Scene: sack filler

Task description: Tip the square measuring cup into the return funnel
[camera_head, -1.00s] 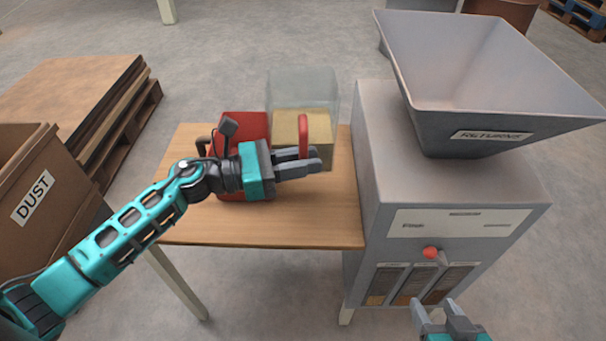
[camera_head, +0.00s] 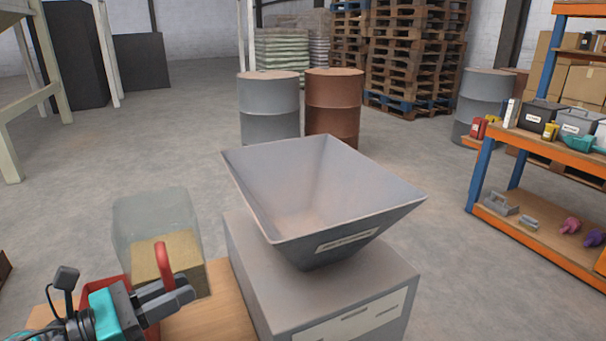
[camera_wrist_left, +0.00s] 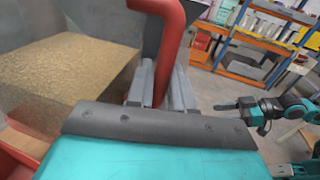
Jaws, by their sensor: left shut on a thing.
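The square measuring cup (camera_head: 157,212) is clear and boxy, with tan grain in its lower part and a red handle (camera_head: 164,262). It is upright at the left of the head view; whether its base touches the table is hidden. My left gripper (camera_head: 180,296) is shut on the red handle, which also shows between the fingers in the left wrist view (camera_wrist_left: 170,40). The grey return funnel (camera_head: 320,195), a wide square hopper with a label, is right of the cup, apart from it. My right gripper (camera_wrist_left: 238,105) shows small in the left wrist view; its jaws are unclear.
The funnel stands on a grey machine cabinet (camera_head: 350,290) beside the wooden table (camera_head: 222,305). A red container (camera_head: 108,288) is close behind my left gripper. Drums (camera_head: 268,105) stand beyond the funnel. An orange shelf (camera_head: 540,225) with tools is at the right.

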